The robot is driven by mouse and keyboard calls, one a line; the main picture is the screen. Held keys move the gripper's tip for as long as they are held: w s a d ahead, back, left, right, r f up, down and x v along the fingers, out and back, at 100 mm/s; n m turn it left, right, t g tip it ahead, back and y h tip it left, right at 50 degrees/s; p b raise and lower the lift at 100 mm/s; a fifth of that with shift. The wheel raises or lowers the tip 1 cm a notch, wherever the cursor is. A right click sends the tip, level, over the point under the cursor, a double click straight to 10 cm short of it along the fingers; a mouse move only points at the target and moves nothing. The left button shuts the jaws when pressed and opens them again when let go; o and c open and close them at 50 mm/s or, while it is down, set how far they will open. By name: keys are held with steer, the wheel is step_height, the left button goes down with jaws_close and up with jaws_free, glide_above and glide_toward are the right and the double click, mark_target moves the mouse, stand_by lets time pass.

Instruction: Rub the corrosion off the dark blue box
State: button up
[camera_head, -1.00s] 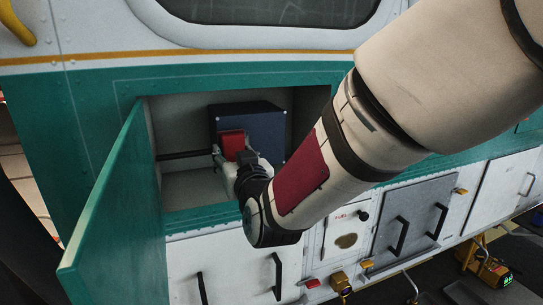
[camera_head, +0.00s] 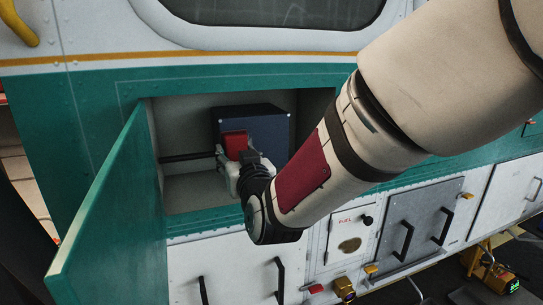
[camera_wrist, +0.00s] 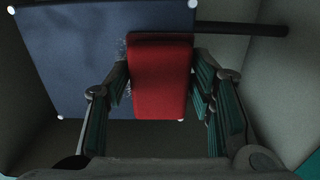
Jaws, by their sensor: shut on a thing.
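The dark blue box (camera_head: 272,132) is fixed at the back of an open compartment in the aircraft's side. Its front face fills the upper left of the wrist view (camera_wrist: 65,60), with light bolts at its corners. My gripper (camera_head: 233,158) is inside the compartment, shut on a red block-shaped pad (camera_head: 236,141). The pad also shows between the fingers in the wrist view (camera_wrist: 160,80). It lies in front of the box face, towards one side; I cannot tell whether it touches.
A green door (camera_head: 112,215) stands open at the compartment's left. A dark rod (camera_head: 187,157) runs along the inside left, near my gripper. The compartment walls are close around my wrist. Panels with black handles (camera_head: 408,237) lie below right.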

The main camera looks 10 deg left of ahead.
steer(key=shift+r, duration=0.1)
steer(key=shift+a, duration=0.3)
steer(key=shift+c, duration=0.4)
stand_by(0.6)
steer(key=shift+p+v, duration=1.2)
steer(key=shift+v, duration=1.8)
steer(key=shift+d, duration=0.15)
steer(key=shift+p+v, duration=0.4)
steer(key=shift+v, duration=1.05)
